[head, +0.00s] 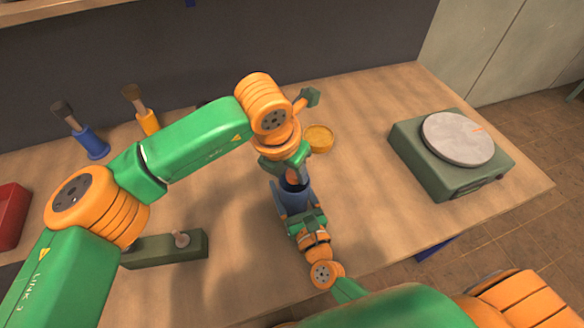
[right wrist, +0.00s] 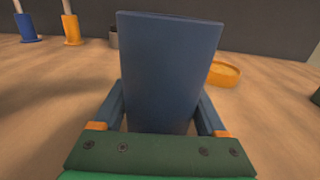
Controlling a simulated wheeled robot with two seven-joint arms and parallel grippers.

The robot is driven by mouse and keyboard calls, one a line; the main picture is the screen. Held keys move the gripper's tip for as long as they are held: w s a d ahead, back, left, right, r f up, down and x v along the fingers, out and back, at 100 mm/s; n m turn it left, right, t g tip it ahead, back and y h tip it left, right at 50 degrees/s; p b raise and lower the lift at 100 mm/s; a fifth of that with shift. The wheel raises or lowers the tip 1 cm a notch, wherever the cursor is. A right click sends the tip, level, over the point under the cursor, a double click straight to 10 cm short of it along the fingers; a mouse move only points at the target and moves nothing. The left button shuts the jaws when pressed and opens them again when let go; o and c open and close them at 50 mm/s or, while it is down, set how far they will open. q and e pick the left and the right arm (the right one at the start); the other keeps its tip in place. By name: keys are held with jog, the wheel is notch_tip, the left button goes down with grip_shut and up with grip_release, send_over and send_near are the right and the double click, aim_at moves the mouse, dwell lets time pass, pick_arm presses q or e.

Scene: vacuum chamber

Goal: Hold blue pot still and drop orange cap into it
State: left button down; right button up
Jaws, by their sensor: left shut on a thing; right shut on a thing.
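The blue pot (head: 293,199) stands upright near the middle of the table, and its flat blue side fills the middle of the right wrist view (right wrist: 170,70). My right gripper (head: 301,216) is shut on it, with one finger on each side. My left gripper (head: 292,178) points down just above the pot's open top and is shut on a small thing. That thing is mostly hidden by the fingers; I take it to be the orange cap, though its shape cannot be made out. The left gripper does not show in the right wrist view.
A shallow yellow-orange round dish (head: 319,138) lies just behind the pot. A green scale with a grey disc (head: 458,138) stands at right. Brushes in blue (head: 92,142) and yellow (head: 148,121) holders, a green block (head: 170,248) and a red bin (head: 10,215) are at left.

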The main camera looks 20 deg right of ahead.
pick_arm(q)
jog(key=shift+f, duration=0.2)
jog(key=shift+c, duration=2)
grip_release()
jog(key=shift+o, duration=0.2)
jog(key=o, duration=0.4)
jog(key=shift+c, duration=0.2)
